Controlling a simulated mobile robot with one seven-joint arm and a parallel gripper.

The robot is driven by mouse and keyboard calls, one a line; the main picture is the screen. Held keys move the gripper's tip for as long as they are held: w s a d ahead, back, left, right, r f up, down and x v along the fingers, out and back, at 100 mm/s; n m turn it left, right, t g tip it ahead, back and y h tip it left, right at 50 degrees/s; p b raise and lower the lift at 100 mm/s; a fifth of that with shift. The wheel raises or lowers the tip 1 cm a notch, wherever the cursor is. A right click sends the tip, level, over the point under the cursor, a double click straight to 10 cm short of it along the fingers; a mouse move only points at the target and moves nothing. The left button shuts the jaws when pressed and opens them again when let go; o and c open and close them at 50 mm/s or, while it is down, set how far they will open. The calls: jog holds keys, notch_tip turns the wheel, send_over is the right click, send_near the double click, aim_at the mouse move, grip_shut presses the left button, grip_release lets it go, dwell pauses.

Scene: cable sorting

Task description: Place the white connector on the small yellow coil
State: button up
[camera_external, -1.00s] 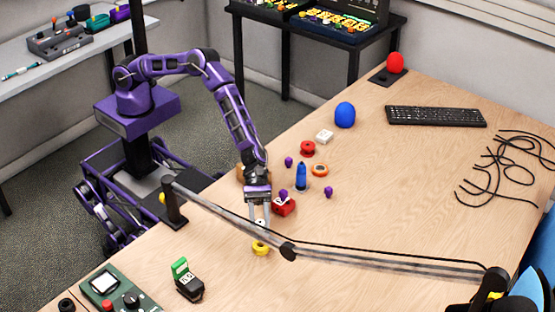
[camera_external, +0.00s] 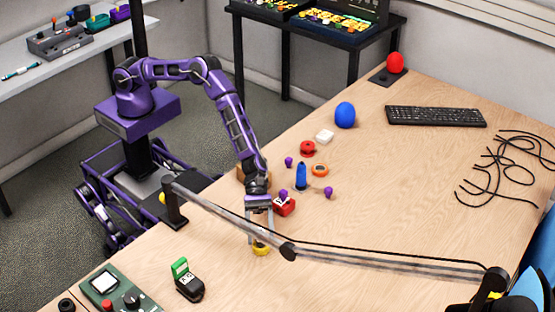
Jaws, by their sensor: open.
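A white block (camera_external: 324,136), which looks like the white connector, lies flat on the table farther back, well away from my gripper. The upper side of the coil is partly hidden by my gripper.
A red block with a purple knob (camera_external: 284,206) stands close right of my gripper. A blue bottle-like piece (camera_external: 301,176), an orange ring (camera_external: 320,170) and a red coil (camera_external: 308,149) stand behind. The long bar (camera_external: 380,262) crosses in front.

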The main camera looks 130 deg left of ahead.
jog(key=shift+r, duration=0.2)
jog(key=p+v, duration=0.1)
jog(key=v, duration=1.1)
